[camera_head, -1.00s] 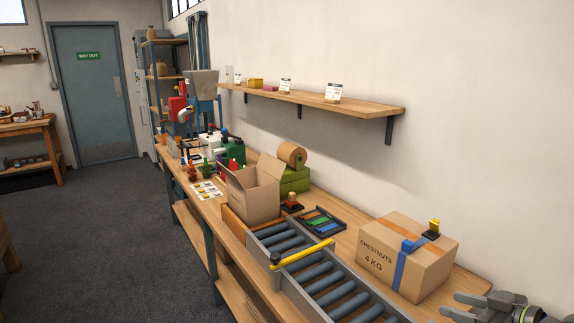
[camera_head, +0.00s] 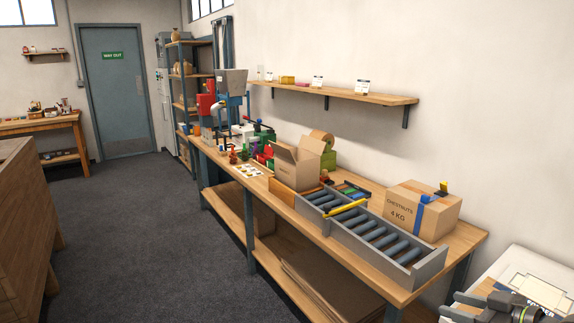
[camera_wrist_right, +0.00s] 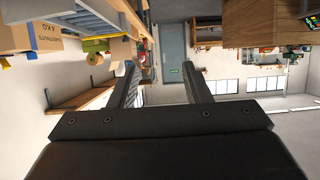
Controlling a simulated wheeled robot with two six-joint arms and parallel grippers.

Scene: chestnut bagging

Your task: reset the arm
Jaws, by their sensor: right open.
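My right gripper (camera_head: 468,304) shows at the bottom right corner of the head view, in front of a white-topped surface. In the right wrist view its two dark fingers (camera_wrist_right: 163,90) stand apart with nothing between them. The wrist picture is upside down, with the bench along its upper left. My left gripper is not in the head view.
The workbench (camera_head: 462,246) carries a roller conveyor (camera_head: 372,237), a closed chestnuts carton (camera_head: 402,209) and an open carton (camera_head: 297,167). A white-topped surface (camera_head: 530,270) stands at right. A wooden crate or cabinet (camera_head: 25,230) is at left. The dark floor (camera_head: 150,235) between is clear.

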